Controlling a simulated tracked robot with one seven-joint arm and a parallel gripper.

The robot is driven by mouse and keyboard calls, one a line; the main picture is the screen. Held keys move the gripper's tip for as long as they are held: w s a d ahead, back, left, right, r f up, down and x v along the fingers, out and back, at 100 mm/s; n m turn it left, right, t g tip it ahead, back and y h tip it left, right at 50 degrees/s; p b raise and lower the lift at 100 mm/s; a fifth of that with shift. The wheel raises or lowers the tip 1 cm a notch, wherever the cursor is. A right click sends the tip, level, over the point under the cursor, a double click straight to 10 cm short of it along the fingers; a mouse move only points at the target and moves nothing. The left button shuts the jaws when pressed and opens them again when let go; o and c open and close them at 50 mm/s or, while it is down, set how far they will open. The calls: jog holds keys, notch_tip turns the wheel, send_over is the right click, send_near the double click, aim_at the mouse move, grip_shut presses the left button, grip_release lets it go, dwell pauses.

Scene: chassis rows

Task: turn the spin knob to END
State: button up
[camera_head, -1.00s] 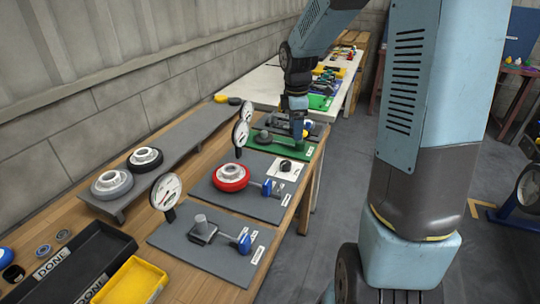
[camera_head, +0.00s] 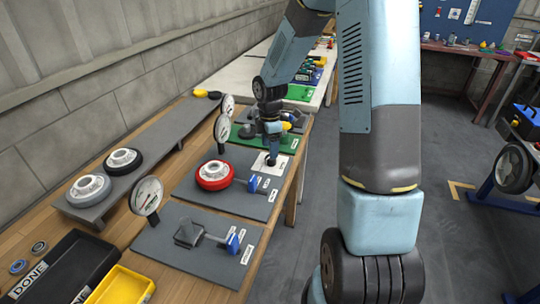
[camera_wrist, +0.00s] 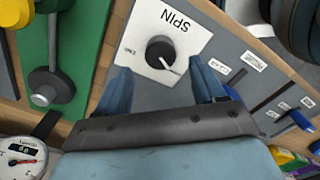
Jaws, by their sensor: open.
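The spin knob (camera_wrist: 160,52) is a round dark knob on a white plate (camera_wrist: 185,28) marked SPIN. A pale pointer on it points to the lower right in the wrist view. A small mark at the plate's left is too small to read. My gripper (camera_wrist: 159,68) is open, its blue fingers apart on the left and right of the knob in the picture; I cannot tell whether they touch it.
A red wheel (camera_head: 214,175) on a grey board, dial gauges (camera_head: 146,195) and blue-handled levers (camera_head: 233,243) stand near the plate. A green board (camera_head: 240,140) lies behind. A yellow tray (camera_head: 122,289) and a black DONE tray (camera_head: 75,262) are at the front left.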

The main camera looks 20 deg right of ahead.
jog(key=shift+f, duration=2.1)
jog(key=c, duration=1.1)
jog(key=shift+o, duration=0.2)
